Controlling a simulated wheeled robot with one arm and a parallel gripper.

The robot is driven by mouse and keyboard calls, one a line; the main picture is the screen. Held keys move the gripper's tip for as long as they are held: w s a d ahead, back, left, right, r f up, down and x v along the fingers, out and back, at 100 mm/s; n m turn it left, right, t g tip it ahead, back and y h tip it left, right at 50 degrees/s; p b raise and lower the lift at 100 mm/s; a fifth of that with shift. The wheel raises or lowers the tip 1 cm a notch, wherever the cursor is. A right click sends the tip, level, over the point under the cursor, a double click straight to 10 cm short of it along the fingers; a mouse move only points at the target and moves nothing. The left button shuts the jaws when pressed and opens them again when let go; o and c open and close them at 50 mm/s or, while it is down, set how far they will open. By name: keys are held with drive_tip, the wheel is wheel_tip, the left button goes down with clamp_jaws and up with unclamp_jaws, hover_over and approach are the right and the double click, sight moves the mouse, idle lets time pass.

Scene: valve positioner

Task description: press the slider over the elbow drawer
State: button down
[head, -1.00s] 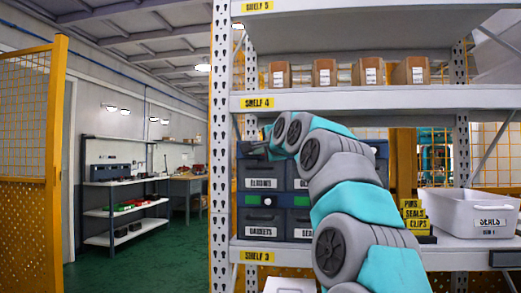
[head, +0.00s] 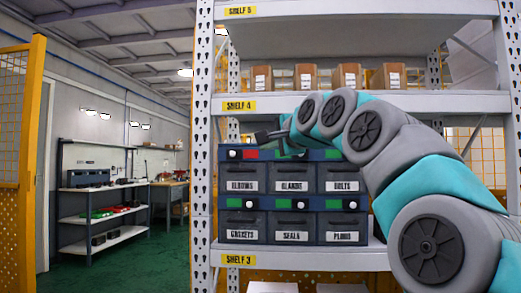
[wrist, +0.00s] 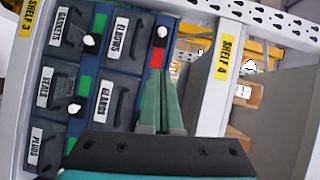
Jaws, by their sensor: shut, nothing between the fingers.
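The elbows drawer (head: 243,179) is at the top left of a dark drawer cabinet and is shut. Over it is a slider with a white knob (head: 232,154) at the left end and a red patch (head: 250,154) showing to its right. In the wrist view, turned on its side, the same knob (wrist: 162,32) and red patch (wrist: 157,58) lie just beyond the fingertips. My gripper (head: 262,137) is shut and empty, near the cabinet's top edge; its green fingers (wrist: 165,76) point toward the red patch. I cannot tell whether they touch.
The sliders over the gaskets, seals and plugs drawers show green, with knobs (head: 248,204) at the right. The shelf 4 beam (head: 360,103) runs close above my gripper. A perforated upright (head: 203,150) stands left of the cabinet.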

drive_tip(key=shift+v, duration=1)
drive_tip(key=shift+w, duration=0.1)
drive_tip(key=s+a+f+n+g+h, duration=0.1)
drive_tip(key=s+f+n+g, duration=0.2)
drive_tip(key=f, duration=0.8)
drive_tip(key=s+f+n+g+h, duration=0.1)
drive_tip(key=s+f+n+g, duration=0.3)
drive_tip(key=f, duration=0.7)
drive_tip(key=s+a+f+g+h, duration=0.1)
drive_tip(key=s+f+g, duration=0.1)
drive_tip(key=s+f, duration=0.65)
drive_tip(key=s+d+f+n+g+h, duration=0.1)
drive_tip(key=s+d+f+g, duration=0.3)
drive_tip(key=s+f, duration=0.9)
drive_tip(key=s+d+f+n+g+h, duration=0.2)
drive_tip(key=s+d+f+n+g, duration=0.2)
drive_tip(key=s+f, duration=1)
drive_tip(key=shift+d+f+n, duration=0.3)
drive_tip(key=shift+f, duration=0.3)
drive_tip(key=shift+s, duration=0.1)
